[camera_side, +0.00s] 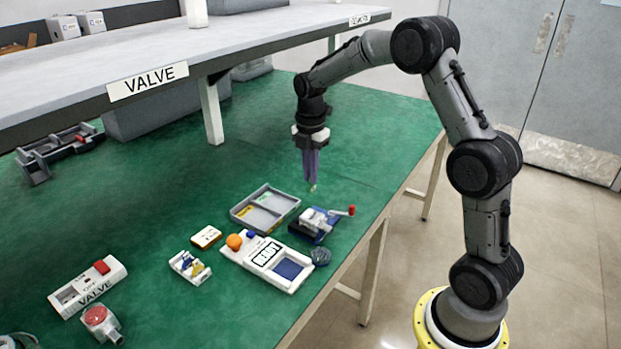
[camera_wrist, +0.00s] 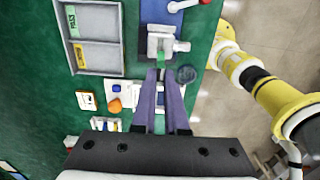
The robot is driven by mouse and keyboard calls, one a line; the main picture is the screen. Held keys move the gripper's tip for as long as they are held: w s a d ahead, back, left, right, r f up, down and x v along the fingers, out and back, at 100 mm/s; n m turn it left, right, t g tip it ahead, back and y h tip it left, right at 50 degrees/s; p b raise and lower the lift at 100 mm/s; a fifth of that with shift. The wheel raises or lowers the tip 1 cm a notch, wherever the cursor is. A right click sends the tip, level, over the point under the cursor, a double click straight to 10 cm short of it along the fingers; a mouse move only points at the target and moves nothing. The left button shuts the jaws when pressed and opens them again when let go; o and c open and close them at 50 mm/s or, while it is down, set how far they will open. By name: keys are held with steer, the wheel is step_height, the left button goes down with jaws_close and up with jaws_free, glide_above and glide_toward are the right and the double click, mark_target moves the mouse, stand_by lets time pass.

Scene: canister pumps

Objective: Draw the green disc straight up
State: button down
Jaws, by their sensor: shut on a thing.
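My gripper (camera_side: 312,186) points straight down, with its long purple fingers close together. It shows from above in the wrist view (camera_wrist: 161,75). A small pale green piece (camera_side: 313,188), which I take for the green disc, shows at the fingertips, and green (camera_wrist: 161,60) also shows there in the wrist view. The fingers are shut on it and hide most of it. A grey and white pump-like device (camera_side: 317,217) on a blue base, with a red-knobbed lever (camera_side: 351,210), stands below the fingertips; the tips appear above it, apart from it.
A grey divided tray (camera_side: 265,226) lies to the left of the device. A white READY panel (camera_side: 241,253) with an orange ball (camera_side: 234,242) and a dark round knob (camera_side: 321,256) are in front. A shelf labelled VALVE (camera_side: 148,82) overhangs the back of the green table.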

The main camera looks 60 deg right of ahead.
steer(key=shift+r, duration=2.15)
